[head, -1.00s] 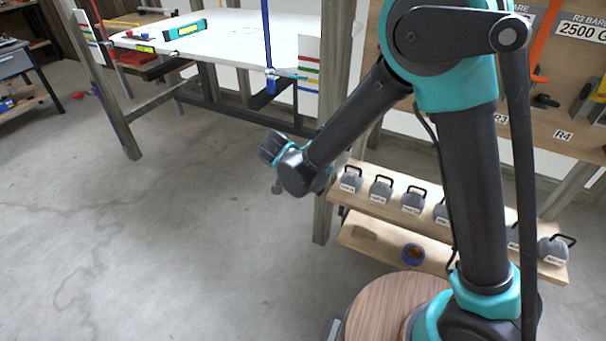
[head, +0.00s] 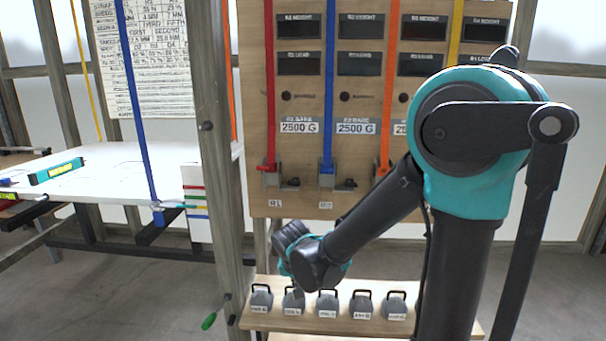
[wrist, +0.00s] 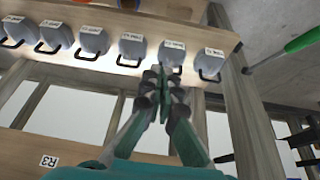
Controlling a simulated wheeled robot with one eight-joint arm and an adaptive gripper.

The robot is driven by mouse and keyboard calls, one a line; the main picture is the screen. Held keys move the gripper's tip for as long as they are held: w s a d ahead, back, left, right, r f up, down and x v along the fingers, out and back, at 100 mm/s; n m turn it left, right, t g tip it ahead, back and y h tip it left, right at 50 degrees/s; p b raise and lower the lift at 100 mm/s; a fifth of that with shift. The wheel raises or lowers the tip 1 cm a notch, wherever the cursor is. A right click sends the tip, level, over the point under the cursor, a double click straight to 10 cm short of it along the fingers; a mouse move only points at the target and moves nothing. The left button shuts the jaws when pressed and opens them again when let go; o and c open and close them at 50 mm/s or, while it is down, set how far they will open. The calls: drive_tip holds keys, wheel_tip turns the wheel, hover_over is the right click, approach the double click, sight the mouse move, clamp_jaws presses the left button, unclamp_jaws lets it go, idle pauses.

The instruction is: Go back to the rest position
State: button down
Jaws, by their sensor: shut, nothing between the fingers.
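My gripper (wrist: 164,75) shows in the wrist view with its two fingers together and nothing between them. Its tips point toward a grey weight (wrist: 171,54) on the shelf; whether they touch it I cannot tell. In the head view my folded arm stands in front of the board, and its wrist end hangs by the post, above the left part of the weight shelf (head: 262,322). The fingers are mostly hidden there.
Several grey handled weights (head: 361,305) stand in a row on the shelf. A wooden post (head: 213,130) rises left of it, with a green-handled tool (head: 209,321) low beside it. A panel (head: 345,205) with coloured straps stands behind. A white table (head: 110,180) is at left.

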drive_tip(key=s+d, duration=0.6)
drive_tip(key=d, duration=0.4)
drive_tip(key=s+d+f+n, duration=0.1)
drive_tip(key=s+d, duration=0.4)
drive_tip(key=d, duration=0.5)
drive_tip(key=shift+s+f+g+y, duration=0.2)
drive_tip(key=shift+s+g+y, duration=0.1)
drive_tip(key=shift+s+y, duration=0.1)
drive_tip(key=shift+w+d, duration=0.15)
